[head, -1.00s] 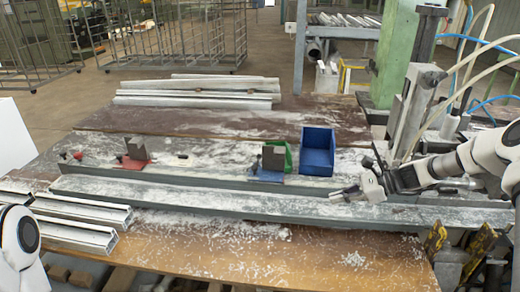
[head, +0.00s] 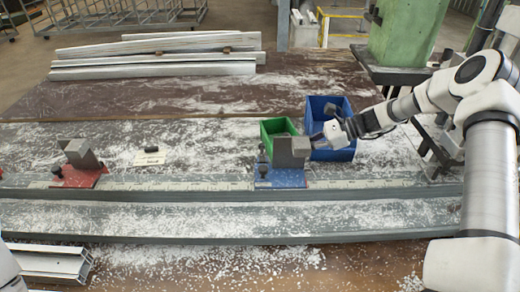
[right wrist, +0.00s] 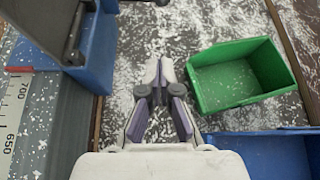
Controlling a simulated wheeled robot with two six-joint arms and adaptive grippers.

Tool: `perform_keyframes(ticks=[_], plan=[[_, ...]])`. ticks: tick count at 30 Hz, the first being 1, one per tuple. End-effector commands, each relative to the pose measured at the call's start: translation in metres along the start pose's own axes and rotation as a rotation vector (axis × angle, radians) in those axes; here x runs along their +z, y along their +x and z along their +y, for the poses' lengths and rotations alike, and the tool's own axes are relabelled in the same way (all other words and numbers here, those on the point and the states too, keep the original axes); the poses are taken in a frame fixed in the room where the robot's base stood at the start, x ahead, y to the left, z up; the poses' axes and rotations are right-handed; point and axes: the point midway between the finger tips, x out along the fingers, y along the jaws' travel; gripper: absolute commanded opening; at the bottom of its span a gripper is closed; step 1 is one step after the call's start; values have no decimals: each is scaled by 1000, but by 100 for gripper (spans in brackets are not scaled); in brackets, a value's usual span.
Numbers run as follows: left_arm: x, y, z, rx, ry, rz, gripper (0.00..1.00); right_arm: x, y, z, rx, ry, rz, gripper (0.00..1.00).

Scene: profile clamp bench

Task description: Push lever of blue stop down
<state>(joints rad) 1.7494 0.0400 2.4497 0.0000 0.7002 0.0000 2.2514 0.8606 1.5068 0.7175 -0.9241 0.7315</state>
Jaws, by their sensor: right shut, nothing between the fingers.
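The blue stop (head: 281,178) sits on the rail along the bench, with a grey upright block (head: 292,150) on it. Dark knobs (head: 263,170) show at its left side; which part is the lever I cannot tell for sure. In the right wrist view the blue stop (right wrist: 97,55) is at the upper left. My right gripper (head: 318,138) is just right of the grey block, above the bench. Its fingers (right wrist: 158,72) are shut and empty, apart from the stop in the wrist view. My left gripper is out of view.
A green bin (head: 270,127) and a blue bin (head: 342,152) stand behind and right of the stop; the green bin (right wrist: 198,82) is close to my fingers. A red stop (head: 78,177) sits at left. Aluminium profiles (head: 155,68) lie at the back.

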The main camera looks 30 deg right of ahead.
Motion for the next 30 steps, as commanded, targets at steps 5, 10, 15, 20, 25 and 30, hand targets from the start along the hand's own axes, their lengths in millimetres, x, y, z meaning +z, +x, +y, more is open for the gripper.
perform_keyframes(ticks=[5,10,15,20,25,30], plan=[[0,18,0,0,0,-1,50,-15,8,2,0,0,0,0],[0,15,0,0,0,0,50,-13,7,2,0,0,0,0],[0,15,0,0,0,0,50,-14,9,2,1,0,0,0],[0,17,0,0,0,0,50,-14,25,2,4,1,2,0],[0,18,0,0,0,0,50,-15,60,3,6,0,4,0],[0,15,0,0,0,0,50,-13,98,3,5,0,4,0]])
